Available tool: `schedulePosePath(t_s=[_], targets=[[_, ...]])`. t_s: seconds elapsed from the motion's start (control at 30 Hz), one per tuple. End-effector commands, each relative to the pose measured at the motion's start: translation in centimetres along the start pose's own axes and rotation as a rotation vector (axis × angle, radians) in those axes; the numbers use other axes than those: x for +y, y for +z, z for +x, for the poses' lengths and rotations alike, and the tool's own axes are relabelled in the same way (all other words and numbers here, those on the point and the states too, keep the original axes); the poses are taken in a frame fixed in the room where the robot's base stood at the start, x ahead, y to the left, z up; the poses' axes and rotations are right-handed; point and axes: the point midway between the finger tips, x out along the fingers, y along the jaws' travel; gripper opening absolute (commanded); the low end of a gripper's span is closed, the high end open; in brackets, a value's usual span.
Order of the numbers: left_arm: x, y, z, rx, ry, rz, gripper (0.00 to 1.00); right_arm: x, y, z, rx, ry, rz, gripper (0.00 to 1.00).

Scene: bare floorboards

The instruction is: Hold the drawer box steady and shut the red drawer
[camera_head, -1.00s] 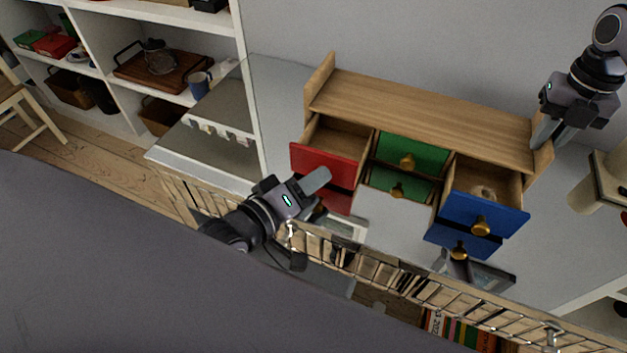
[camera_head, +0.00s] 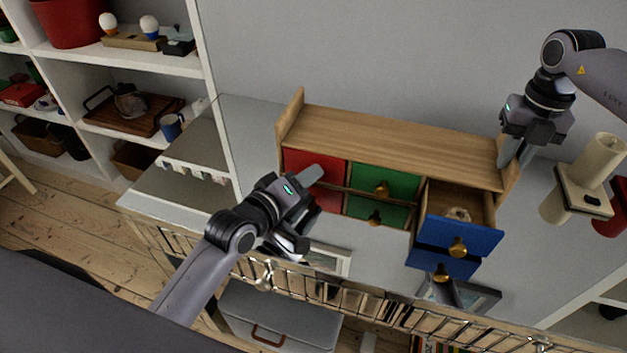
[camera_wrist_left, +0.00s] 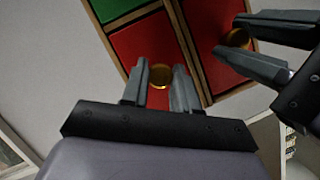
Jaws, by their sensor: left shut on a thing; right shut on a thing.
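The wooden drawer box (camera_head: 400,136) stands on a glossy grey top against the wall. Its red drawer (camera_head: 314,164) at the left now looks flush with the front. My left gripper (camera_head: 312,186) covers part of the red front. In the left wrist view its fingers (camera_wrist_left: 160,90) are shut about the red drawer's brass knob (camera_wrist_left: 160,74); a mirrored gripper and knob show at the right. My right gripper (camera_head: 514,160) is shut on the box's raised right end panel (camera_head: 510,182).
The green drawer (camera_head: 383,184) is closed in the middle. The blue drawer (camera_head: 458,226) at the right stands open with a small thing inside. A metal rail (camera_head: 345,297) runs along the front edge. A cream object (camera_head: 590,180) stands right of the box.

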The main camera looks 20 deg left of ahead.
Motion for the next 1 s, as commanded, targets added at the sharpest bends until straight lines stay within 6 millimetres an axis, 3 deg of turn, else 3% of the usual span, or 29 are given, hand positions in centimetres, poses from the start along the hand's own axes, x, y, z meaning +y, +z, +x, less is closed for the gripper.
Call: schedulePosePath(t_s=[0.03, 0.07, 0.1, 0.13, 0.57, 1.0], targets=[[-0.1, -0.1, 0.0, 0.002, -0.001, 0.000, 0.00, 0.2, -0.1, -0.1, 0.004, 0.002, -0.007, 0.00], [-0.1, -0.1, 0.0, 0.002, -0.001, 0.000, 0.39, 0.2, -0.1, -0.1, 0.004, 0.002, -0.008, 0.00], [-0.1, -0.1, 0.0, 0.002, -0.001, 0.000, 0.52, 0.2, -0.1, -0.1, 0.004, 0.002, -0.008, 0.00], [-0.1, -0.1, 0.0, 0.002, -0.001, 0.000, 0.55, 0.2, -0.1, -0.1, 0.004, 0.002, -0.008, 0.00], [-0.1, 0.0, -0.9, 0.001, -0.002, 0.000, 0.55, 0.3, -0.1, 0.0, 0.004, 0.003, -0.010, 0.00], [-0.1, 0.1, -8.1, 0.000, -0.003, 0.000, 0.55, 0.3, -0.1, 0.0, 0.003, 0.003, -0.010, 0.00]])
